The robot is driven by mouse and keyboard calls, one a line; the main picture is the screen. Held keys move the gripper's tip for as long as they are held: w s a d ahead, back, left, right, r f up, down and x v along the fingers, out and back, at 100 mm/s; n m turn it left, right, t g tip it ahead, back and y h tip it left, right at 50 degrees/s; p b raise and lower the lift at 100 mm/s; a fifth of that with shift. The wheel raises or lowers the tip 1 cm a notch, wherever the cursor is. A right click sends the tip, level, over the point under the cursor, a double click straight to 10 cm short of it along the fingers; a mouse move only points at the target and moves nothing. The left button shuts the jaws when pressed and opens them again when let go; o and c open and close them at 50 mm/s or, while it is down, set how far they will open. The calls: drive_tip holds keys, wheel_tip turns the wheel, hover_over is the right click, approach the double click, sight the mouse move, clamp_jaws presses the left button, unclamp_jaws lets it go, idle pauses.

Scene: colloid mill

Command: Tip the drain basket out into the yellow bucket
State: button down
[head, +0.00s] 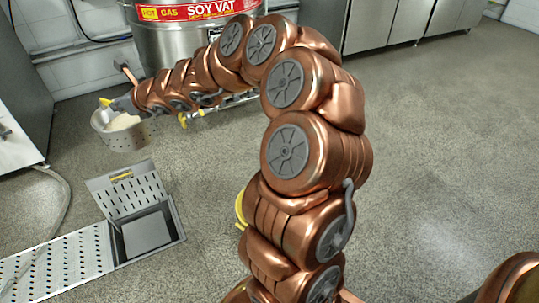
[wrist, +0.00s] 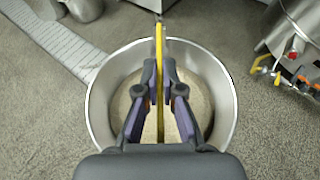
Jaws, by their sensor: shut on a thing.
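The drain basket (head: 122,137) is a grey perforated round pan with a cream-coloured mass (head: 122,121) in it. It hangs upright above the floor at the left, near the vat. My gripper (wrist: 158,72) is shut on the basket's yellow handle bar (wrist: 159,38), which crosses over the basket's middle. The basket's round metal rim (wrist: 226,92) shows in the wrist view, with the cream mass inside partly hidden by my fingers. A curved yellow edge (head: 240,209), apparently the yellow bucket, shows beside my arm; the rest is hidden behind the arm.
An open floor drain pit (head: 148,236) lies at lower left, its perforated lid (head: 128,192) raised. A perforated channel cover (head: 60,262) runs left from it. The steel soy vat (head: 185,42) with valves stands behind my arm. Floor at the right (head: 440,150) is clear.

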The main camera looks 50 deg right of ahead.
drive_tip(key=w+d+r+n+y+p, duration=0.1)
drive_tip(key=w+d, duration=0.3)
drive_tip(key=d, duration=0.3)
drive_tip(key=w+d+r+n+y+p, duration=0.1)
drive_tip(key=w+d+p, duration=0.15)
drive_tip(key=d, duration=0.45)
drive_tip(key=s+d+f+n+g+y+p, duration=0.1)
drive_tip(key=s+d+f+n+g+y, duration=0.2)
drive_tip(key=d+f, duration=0.5)
drive_tip(key=s+d+f+n+g+y+p, duration=0.1)
drive_tip(key=s+d+f+n+g+p, duration=0.1)
drive_tip(key=s+d+f, duration=0.4)
drive_tip(key=s+d+f+n+g+y+p, duration=0.2)
drive_tip(key=s+d+f, duration=0.4)
drive_tip(key=s+f, duration=1)
drive_tip(key=s+n+g, duration=0.1)
drive_tip(key=s, duration=0.3)
drive_tip(key=shift+s+d+f+n, duration=0.15)
drive_tip(key=shift+s+f+n, duration=0.05)
drive_tip(key=shift+n, duration=0.1)
drive_tip(key=shift+s+a+n+p, duration=0.1)
drive_tip(key=shift+a+n+p, duration=0.2)
drive_tip(key=shift+p, duration=1.05)
drive_tip(key=shift+s+a+n+h+p, duration=0.15)
drive_tip(key=shift+n+h+p, duration=0.15)
drive_tip(key=shift+h+p, duration=0.4)
